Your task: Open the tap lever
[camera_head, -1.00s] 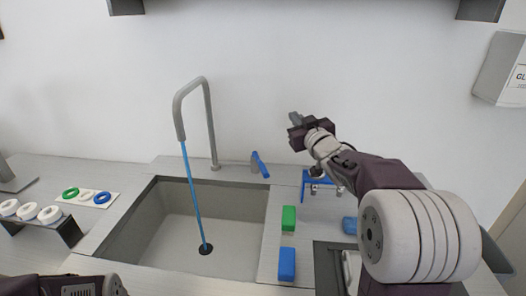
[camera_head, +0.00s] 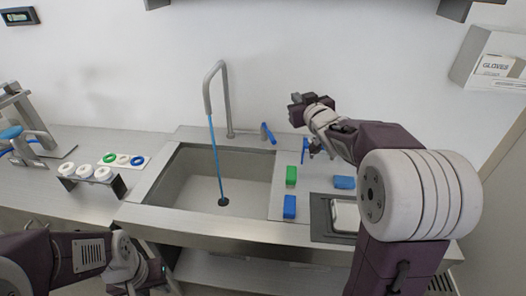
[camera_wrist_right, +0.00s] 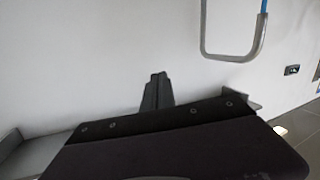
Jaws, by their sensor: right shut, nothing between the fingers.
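The tap (camera_head: 226,98) is a tall grey bent pipe behind the sink. Its lever (camera_head: 268,133) is blue and sits just right of the tap's base, tilted. A thin blue stream (camera_head: 216,160) runs from the spout to the drain. My right gripper (camera_head: 296,98) is shut and empty, in the air above and right of the lever, not touching it. In the right wrist view its fingers (camera_wrist_right: 157,90) are together, and the tap's bend (camera_wrist_right: 232,55) shows upside down at upper right. My left gripper (camera_head: 146,276) is low at left, before the counter; its fingers are unclear.
The sink (camera_head: 165,180) lies below the tap. A green block (camera_head: 291,176) and a blue block (camera_head: 289,207) are right of it. A glove box (camera_head: 494,65) hangs at right.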

